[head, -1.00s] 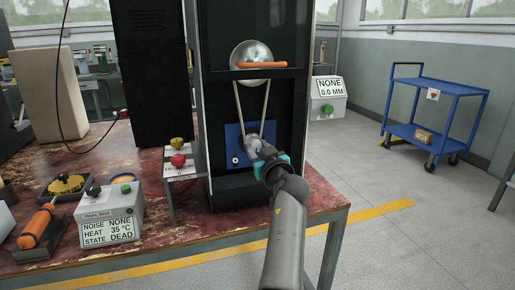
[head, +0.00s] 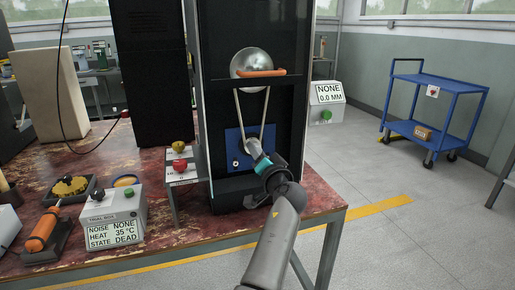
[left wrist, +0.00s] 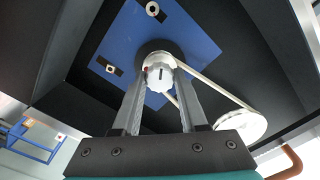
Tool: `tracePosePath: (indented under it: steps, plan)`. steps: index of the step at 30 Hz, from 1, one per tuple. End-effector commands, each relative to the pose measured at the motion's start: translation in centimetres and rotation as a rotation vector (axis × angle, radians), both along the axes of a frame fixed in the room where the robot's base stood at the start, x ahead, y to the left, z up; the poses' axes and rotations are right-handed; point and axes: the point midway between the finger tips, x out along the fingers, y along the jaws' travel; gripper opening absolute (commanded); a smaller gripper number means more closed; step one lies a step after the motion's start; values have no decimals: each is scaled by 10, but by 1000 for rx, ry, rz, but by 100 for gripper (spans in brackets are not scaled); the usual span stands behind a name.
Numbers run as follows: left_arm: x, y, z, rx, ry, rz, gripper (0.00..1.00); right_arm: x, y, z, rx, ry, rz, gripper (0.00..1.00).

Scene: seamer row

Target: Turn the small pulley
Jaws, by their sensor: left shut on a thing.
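The small pulley (left wrist: 158,76) is a pale round wheel with a slotted hub and a small red mark, in front of a blue plate (head: 238,147). A light belt (head: 264,115) runs from it up to the large silver pulley (head: 251,62) in the black cabinet. My left gripper (head: 251,146) reaches the small pulley from the front right and mostly hides it in the head view. In the left wrist view its two fingers (left wrist: 158,92) are shut on the small pulley, one on each side. My right gripper is in neither view.
An orange handle (head: 262,73) crosses the large pulley. A stand with red and yellow buttons (head: 180,166) is left of the cabinet. The trial box (head: 112,217) reads NOISE NONE, STATE DEAD. A grey box (head: 327,102) reads NONE, 0.0 MM. The floor at right is clear before a blue cart (head: 432,112).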

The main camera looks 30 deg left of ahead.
Motion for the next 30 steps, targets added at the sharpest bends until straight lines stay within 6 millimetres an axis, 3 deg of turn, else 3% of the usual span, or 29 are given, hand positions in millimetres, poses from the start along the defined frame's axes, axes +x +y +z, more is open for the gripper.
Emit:
tracePosePath:
  steps: [15,30]
  plan:
    - [0,1,4,316,365,1,0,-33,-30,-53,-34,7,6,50]
    - [0,1,2,502,584,1,0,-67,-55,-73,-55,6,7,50]
